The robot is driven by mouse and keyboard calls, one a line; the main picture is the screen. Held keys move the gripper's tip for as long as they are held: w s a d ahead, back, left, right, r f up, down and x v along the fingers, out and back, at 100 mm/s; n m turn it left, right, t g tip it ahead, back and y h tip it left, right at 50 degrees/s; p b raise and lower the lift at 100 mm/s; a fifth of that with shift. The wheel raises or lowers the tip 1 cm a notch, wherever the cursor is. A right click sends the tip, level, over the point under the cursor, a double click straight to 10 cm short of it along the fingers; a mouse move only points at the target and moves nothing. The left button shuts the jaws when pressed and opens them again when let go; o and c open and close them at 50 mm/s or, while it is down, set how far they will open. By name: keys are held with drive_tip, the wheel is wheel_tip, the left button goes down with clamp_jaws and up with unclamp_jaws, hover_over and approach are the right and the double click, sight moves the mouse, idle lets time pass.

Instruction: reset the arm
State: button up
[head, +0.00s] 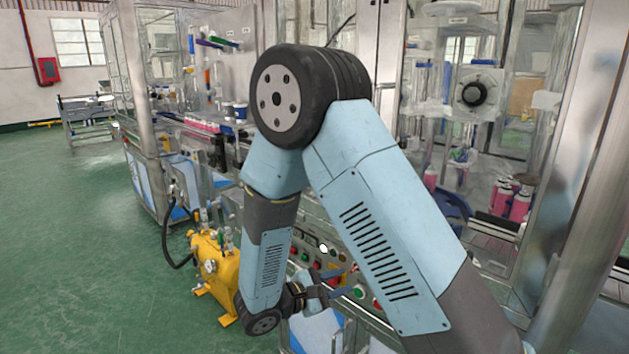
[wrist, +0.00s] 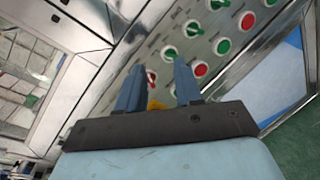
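My gripper (head: 348,281) is low in front of the machine's control panel (head: 312,238) in the head view, at the end of my bent light-blue arm. In the wrist view its two blue fingers (wrist: 158,68) stand apart with nothing held between them. The panel (wrist: 160,50) carries several green and red buttons and selector knobs. A red knob (wrist: 151,78) and a bit of yellow show behind the gap between the fingers. I cannot tell whether a fingertip touches the panel. My arm hides part of the panel and the machine in the head view.
A yellow pump-like unit (head: 214,265) with a black hose stands on the floor left of my arm. Glass-and-steel machine cabinets fill the back and right. Pink cans (head: 519,206) stand inside at right. The green floor (head: 60,230) at left is clear.

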drive_tip(key=s+d+r+m+g+y, duration=0.3)
drive_tip(key=s+d+r+m+g, duration=0.15)
drive_tip(key=d+r, duration=0.2)
drive_tip(key=s+d+r+m+g+y, duration=0.2)
drive_tip(key=s+d+r+m+g, duration=0.15)
drive_tip(key=d+r+m, duration=0.35)
drive_tip(key=s+d+r+m+t+y, duration=0.4)
drive_tip(key=s+r+m+t+y, duration=0.1)
drive_tip(key=s+r+y, duration=0.4)
drive_tip(key=shift+s+d+r+m, duration=0.2)
drive_tip(key=shift+s+r+m, duration=0.15)
drive_tip(key=shift+s+r, duration=0.6)
drive_tip(key=shift+w+r, duration=0.2)
drive_tip(key=shift+w, duration=0.1)
idle(0.7)
